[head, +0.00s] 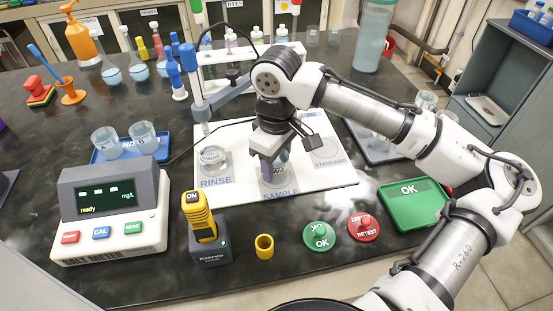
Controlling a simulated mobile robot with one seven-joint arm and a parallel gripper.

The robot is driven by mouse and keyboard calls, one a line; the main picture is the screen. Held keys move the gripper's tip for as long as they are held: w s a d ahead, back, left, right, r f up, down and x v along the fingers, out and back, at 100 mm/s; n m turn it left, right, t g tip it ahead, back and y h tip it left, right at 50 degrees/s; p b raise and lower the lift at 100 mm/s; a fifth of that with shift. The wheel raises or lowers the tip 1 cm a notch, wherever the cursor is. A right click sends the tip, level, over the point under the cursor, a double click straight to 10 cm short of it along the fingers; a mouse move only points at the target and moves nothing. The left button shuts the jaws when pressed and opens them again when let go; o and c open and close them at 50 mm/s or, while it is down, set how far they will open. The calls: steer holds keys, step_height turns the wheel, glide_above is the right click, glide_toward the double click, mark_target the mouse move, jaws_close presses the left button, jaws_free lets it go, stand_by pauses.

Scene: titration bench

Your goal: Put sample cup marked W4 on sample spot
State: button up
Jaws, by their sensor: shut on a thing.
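My gripper (273,160) points down over the sample spot of the white mat (225,145) and is shut on a clear sample cup (279,174). The cup looks upright and is at the "SAMPLE" lettering, in the front middle of the mat. Its label starts with W; the digit is too small to read surely. My fingers hide part of the cup, and I cannot tell whether its base touches the mat.
A rinse cup (213,158) stands left on the mat; the standard spot (327,158) is at the right. A meter (110,213) reads "ready". A blue tray (128,150) holds two cups; a green OK tray (414,205) lies right. A yellow handheld device (200,217) stands in front.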

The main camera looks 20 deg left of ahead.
steer(key=shift+f, duration=0.15)
steer(key=o, duration=1)
steer(key=shift+r, duration=0.2)
step_height(320, 180, up, 12)
steer(key=shift+b, duration=0.3)
